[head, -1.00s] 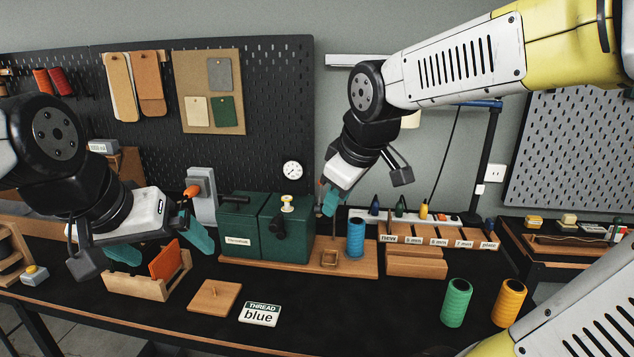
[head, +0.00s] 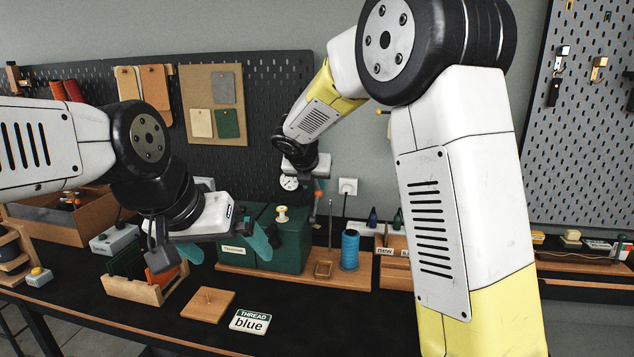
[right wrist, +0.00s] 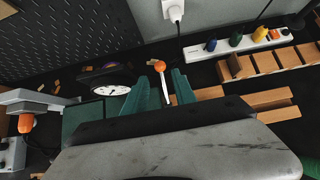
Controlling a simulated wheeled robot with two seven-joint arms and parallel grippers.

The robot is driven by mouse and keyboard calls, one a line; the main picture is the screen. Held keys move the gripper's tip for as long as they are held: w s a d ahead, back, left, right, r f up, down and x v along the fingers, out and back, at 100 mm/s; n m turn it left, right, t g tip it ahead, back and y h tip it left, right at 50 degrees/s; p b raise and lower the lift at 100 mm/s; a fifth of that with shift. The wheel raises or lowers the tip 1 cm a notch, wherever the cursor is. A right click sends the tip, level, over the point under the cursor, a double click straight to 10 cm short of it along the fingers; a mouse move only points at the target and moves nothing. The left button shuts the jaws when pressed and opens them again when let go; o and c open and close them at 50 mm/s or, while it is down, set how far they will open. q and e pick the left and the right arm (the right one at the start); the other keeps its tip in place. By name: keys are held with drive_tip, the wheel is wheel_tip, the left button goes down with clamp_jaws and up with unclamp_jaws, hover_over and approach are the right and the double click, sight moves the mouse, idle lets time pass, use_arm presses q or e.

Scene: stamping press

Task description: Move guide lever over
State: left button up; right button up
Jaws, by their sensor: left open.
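The guide lever (right wrist: 160,67), a pale rod with an orange ball knob, stands between the two teal fingers of my right gripper (right wrist: 163,88) in the right wrist view. The fingers look apart, with a little room beside the rod; contact cannot be told. In the head view my right gripper (head: 318,197) is small and far back, above the right end of the green machine (head: 280,245). An orange spot shows there by its fingers.
A blue thread spool (head: 349,250) stands on the wooden base right of the machine. A wooden square (head: 208,304) and a "THREAD blue" sign (head: 250,321) lie in front. A wooden card holder (head: 145,288) is below my left gripper. My right arm hides the bench's right part.

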sight(318, 193)
drive_tip(key=x, duration=0.7)
drive_tip(key=shift+s+r, duration=0.1)
drive_tip(key=c, duration=0.3)
clamp_jaws()
